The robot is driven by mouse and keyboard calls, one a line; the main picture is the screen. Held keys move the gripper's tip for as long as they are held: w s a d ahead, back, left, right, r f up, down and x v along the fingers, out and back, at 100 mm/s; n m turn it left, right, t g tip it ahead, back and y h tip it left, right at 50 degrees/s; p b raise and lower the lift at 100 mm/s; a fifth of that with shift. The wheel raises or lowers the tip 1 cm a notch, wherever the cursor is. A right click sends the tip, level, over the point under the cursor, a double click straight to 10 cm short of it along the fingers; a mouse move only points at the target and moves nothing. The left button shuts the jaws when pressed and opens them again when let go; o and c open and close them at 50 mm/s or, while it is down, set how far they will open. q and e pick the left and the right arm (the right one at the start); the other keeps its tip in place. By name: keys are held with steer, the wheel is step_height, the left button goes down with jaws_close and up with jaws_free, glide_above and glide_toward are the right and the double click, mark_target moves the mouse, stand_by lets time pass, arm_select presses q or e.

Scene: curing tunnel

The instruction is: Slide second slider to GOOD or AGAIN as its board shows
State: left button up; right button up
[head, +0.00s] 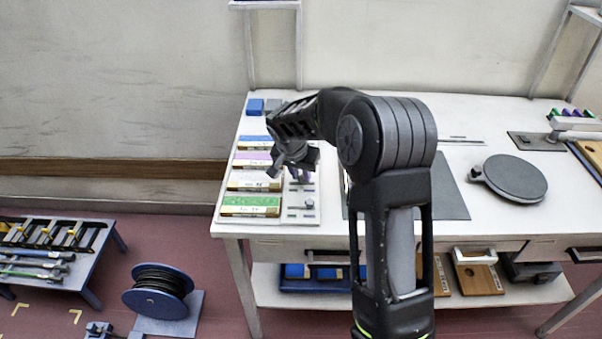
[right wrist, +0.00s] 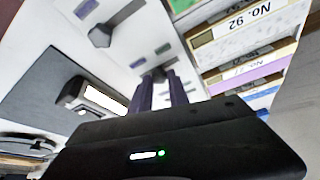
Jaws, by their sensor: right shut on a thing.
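My right gripper (head: 301,178) is over a pale slider panel (head: 311,217) at the left of the table. In the right wrist view its dark purple fingers (right wrist: 160,92) are shut on a slider knob (right wrist: 153,75), which they largely hide. Another slider with a grey knob (right wrist: 100,36) is on the same panel. Green and purple marks show by the tracks; no wording is readable there. Colour-topped boards lie in a column beside the panel: blue (head: 255,142), purple (head: 252,158), white (head: 255,180) and green (head: 250,202).
A dark mat (head: 450,195) lies right of the panel, partly behind my right arm. A round grey plate (head: 515,178) is further right. Blue blocks (head: 256,106) stand at the back left. A cable reel (head: 158,291) and a low rack (head: 55,250) stand on the floor at left.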

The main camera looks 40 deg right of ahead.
jaws_close()
stand_by(0.9)
